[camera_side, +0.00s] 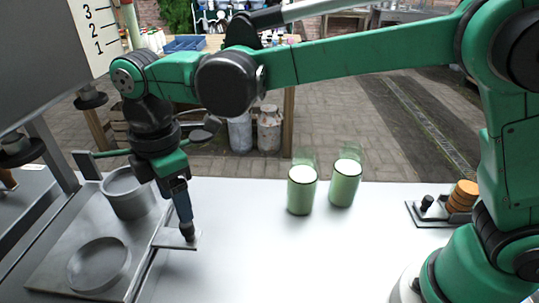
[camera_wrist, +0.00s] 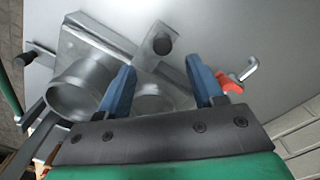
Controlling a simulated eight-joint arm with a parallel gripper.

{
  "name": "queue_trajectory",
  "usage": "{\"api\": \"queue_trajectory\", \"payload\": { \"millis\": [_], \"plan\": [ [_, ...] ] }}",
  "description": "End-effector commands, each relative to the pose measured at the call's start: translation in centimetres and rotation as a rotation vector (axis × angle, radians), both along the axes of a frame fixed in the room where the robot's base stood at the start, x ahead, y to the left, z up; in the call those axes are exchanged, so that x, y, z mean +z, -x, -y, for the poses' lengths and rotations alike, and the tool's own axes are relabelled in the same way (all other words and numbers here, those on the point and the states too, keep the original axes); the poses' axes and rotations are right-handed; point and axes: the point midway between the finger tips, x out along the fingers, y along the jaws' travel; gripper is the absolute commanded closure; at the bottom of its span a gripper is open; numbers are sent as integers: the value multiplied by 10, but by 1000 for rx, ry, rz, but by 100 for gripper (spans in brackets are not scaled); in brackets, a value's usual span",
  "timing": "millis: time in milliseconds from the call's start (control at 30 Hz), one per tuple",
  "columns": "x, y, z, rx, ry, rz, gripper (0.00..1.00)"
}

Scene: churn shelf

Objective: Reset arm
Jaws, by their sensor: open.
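My gripper (camera_wrist: 160,88) has two blue fingers spread apart with nothing between them in the wrist view. In the side view my gripper (camera_side: 186,225) points down at the left of the white table, close to a small metal plate with a dark knob (camera_wrist: 163,44). My arm reaches across the picture from the right, bent down at the wrist. In the side view the dark tip of the gripper covers the knob, so I cannot tell whether they touch.
A metal tray (camera_side: 60,255) holds a metal pot (camera_side: 128,192) and a round dish (camera_side: 98,263). Two green cups with white tops (camera_side: 302,190) (camera_side: 345,182) stand mid-table. Orange discs (camera_side: 463,196) sit on a small stand at right. The front middle of the table (camera_side: 290,260) is clear.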

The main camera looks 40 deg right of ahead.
Motion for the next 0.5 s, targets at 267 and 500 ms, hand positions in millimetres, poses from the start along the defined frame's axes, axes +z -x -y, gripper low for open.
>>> {"api": "queue_trajectory", "payload": {
  "millis": [267, 500],
  "plan": [
    [4, 0, 0, 0, 0, 0, 40],
    [-3, 0, 0, 0, 0, 0, 40]
  ]
}}
